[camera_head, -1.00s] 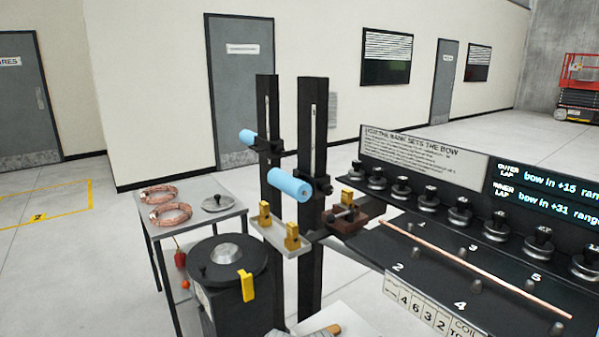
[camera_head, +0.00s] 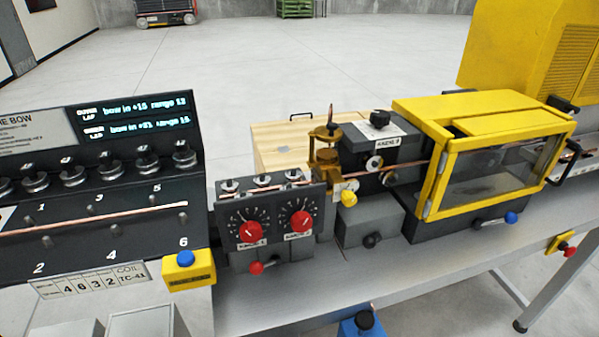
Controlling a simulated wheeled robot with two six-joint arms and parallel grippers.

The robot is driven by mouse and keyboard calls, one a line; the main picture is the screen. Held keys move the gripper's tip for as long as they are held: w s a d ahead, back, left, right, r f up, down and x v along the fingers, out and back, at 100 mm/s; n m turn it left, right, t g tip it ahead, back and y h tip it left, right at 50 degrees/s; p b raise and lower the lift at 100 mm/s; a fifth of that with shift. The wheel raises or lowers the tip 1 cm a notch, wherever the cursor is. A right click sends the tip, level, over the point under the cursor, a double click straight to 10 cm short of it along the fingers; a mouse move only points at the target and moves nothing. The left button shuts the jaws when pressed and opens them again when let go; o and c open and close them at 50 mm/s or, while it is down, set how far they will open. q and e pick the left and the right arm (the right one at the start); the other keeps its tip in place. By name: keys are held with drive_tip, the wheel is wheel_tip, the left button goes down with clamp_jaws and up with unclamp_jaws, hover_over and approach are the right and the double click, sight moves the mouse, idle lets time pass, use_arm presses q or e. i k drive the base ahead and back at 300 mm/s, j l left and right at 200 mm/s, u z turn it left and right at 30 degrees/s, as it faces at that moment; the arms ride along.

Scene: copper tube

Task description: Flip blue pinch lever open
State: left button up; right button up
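A blue ball knob (camera_head: 511,217) sits on the end of a short lever low on the front of the yellow-framed guard box (camera_head: 480,213). A blue round button (camera_head: 186,258) tops a yellow box at the front of the bench. A blue block with a black knob (camera_head: 364,322) is partly cut off at the bottom edge. I cannot tell for certain which of these is the pinch lever, or whether it is open. A copper tube (camera_head: 405,170) runs through the rollers into the guard box. Neither of my grippers is in view.
A dial unit with two red knobs (camera_head: 250,231) stands left of the rollers. The black bank panel (camera_head: 100,150) with copper tube and text display is at left. The grey bench top (camera_head: 300,285) is clear in front. A yellow machine (camera_head: 530,50) stands at back right.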

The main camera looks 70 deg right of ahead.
sight(510, 217)
drive_tip(key=k, duration=1.15)
drive_tip(key=k+z, duration=0.1)
drive_tip(key=z, duration=2.75)
drive_tip(key=k+j+z, duration=0.1)
drive_tip(key=j+z, duration=0.35)
drive_tip(key=j, duration=0.3)
